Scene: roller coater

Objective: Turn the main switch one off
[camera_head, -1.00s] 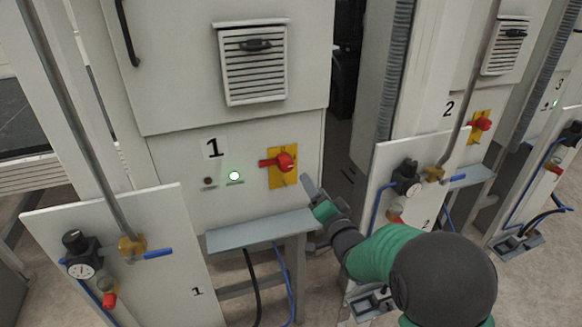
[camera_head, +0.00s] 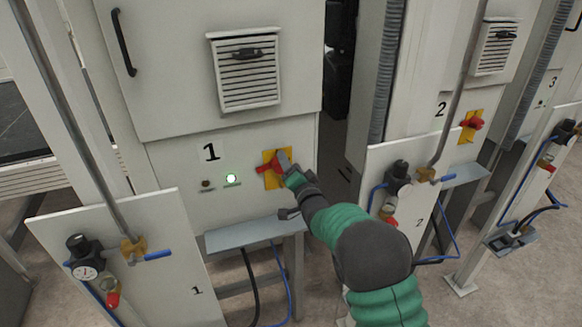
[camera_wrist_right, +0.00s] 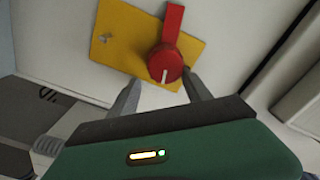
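Main switch one is a red rotary handle (camera_wrist_right: 166,60) on a yellow plate (camera_wrist_right: 132,38), on the cabinet marked 1. In the head view the red handle (camera_head: 268,168) points left, and my gripper partly covers the yellow plate (camera_head: 271,183). My right gripper (camera_head: 284,163) is at the switch. In the right wrist view its two fingers (camera_wrist_right: 162,92) are spread apart, one on each side of the red knob's near end, with no clear grip on it. My left gripper is not in view.
A grey shelf (camera_head: 258,234) juts out below the switch. Front panel 1 (camera_head: 150,235) carries a gauge and blue-handled valve at left. Cabinet 2 has a similar red switch (camera_head: 472,123). A dark gap separates the two cabinets.

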